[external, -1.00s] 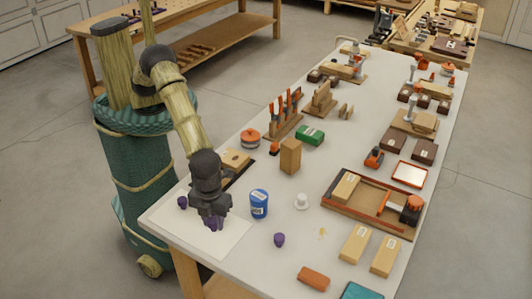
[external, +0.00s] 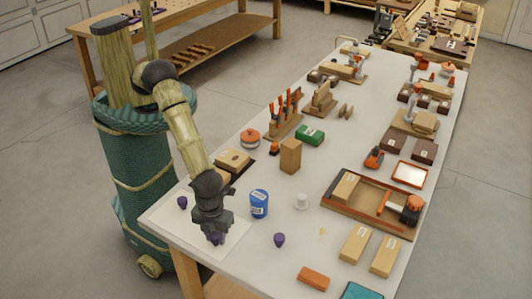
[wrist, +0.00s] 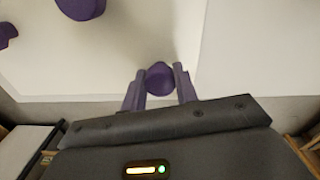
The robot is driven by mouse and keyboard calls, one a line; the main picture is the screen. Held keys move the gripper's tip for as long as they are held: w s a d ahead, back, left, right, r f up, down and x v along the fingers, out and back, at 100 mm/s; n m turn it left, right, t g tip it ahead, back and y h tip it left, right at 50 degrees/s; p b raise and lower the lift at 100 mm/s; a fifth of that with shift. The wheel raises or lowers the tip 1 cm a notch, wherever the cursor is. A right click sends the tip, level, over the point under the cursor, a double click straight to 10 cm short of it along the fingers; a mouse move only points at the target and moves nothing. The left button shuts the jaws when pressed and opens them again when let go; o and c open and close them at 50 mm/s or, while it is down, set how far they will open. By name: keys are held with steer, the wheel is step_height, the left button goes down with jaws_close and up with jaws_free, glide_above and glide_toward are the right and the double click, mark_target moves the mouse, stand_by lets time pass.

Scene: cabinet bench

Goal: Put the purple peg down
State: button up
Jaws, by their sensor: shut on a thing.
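My gripper (external: 216,239) is shut on a purple peg (wrist: 159,78), which sits between its two fingertips in the wrist view. In the external view the held peg (external: 217,239) shows at the bottom of the gripper, over the white sheet (external: 237,229) near the table's front left corner. Whether the peg touches the sheet I cannot tell. Another purple peg (external: 182,202) stands to the left of the gripper, and one more purple peg (external: 279,240) stands on the table to the right. Two other purple pegs show at the upper left of the wrist view, one large (wrist: 80,8).
A blue can (external: 259,204) and a white knob-like piece (external: 301,201) stand right of the sheet. A wooden block (external: 232,162) lies behind my gripper. An orange block (external: 314,278) lies at the front right. The table's front edge is close to the gripper.

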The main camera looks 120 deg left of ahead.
mark_target(215, 235)
steer(key=shift+f, duration=0.1)
steer(key=o, duration=0.9)
steer(key=shift+o, duration=0.2)
step_height(215, 235, up, 12)
steer(key=shift+b, duration=0.4)
